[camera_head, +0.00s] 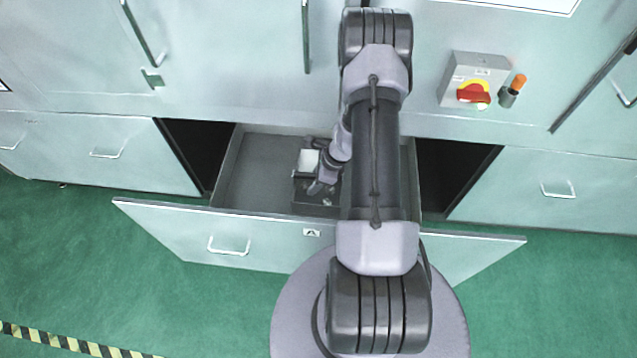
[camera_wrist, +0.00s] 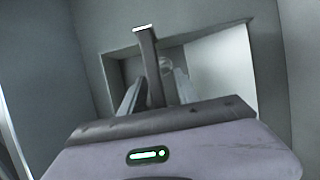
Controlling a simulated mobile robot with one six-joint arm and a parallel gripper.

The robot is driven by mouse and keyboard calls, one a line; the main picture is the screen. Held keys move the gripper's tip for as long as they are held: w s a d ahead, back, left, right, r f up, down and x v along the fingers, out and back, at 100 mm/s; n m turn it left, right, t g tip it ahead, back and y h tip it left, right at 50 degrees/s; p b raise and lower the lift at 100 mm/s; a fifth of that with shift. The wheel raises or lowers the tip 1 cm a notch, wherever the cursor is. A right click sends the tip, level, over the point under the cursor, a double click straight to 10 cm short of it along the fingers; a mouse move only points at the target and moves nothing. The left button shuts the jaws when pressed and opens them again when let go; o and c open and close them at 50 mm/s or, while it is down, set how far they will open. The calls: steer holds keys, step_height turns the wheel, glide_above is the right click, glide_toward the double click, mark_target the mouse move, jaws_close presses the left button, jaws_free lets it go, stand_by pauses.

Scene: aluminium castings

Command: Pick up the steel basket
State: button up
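The steel basket (camera_head: 311,208) appears as a small dark grey box inside the open drawer, with a whitish block (camera_head: 308,162) at its back left. In the wrist view its grey wall (camera_wrist: 108,72) frames an opening, with a white surface inside at right. My gripper (camera_wrist: 158,90) is over the basket, and its two light fingers point down towards it, apart. A narrow bar with a bright end, perhaps the basket's handle (camera_wrist: 150,62), stands between them. A gap shows on its right; contact on the left cannot be told. In the head view my arm hides the fingertips.
The pulled-out drawer (camera_head: 255,165) has side walls and a wide front panel (camera_head: 225,240) close around my arm. The drawer's left part is empty. Closed drawers flank it. A red-and-yellow switch box (camera_head: 475,80) is on the cabinet above right. Green floor is open in front.

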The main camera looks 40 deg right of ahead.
stand_by(0.3)
jaws_close()
stand_by(1.3)
